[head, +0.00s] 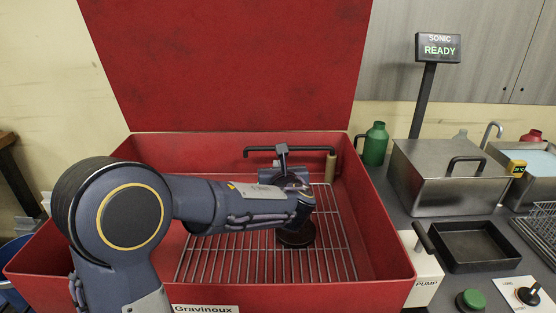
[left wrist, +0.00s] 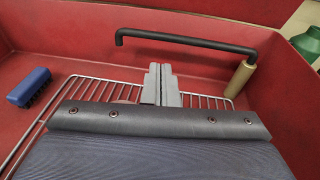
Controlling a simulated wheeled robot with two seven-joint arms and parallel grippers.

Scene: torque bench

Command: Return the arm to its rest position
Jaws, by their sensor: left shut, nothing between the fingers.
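My left arm comes in from the left and reaches over the open red basin (head: 380,240). My left gripper (head: 282,150) is over the rack toward the basin's back wall, just in front of the black bent pipe (head: 300,148). In the left wrist view its two grey fingers (left wrist: 162,84) are together, with nothing between them. The pipe also shows in the left wrist view (left wrist: 185,41), beyond the fingertips, with a tan end piece (left wrist: 240,78) to their right. Whether the fingers touch the pipe I cannot tell. My right gripper is out of view.
A wire rack (head: 335,240) lies in the basin, with a dark round part (head: 296,236) under my wrist. A blue brush (left wrist: 29,87) is at the basin's left. The red lid (head: 225,65) stands open behind. A steel box (head: 450,180) and black tray (head: 475,243) are right.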

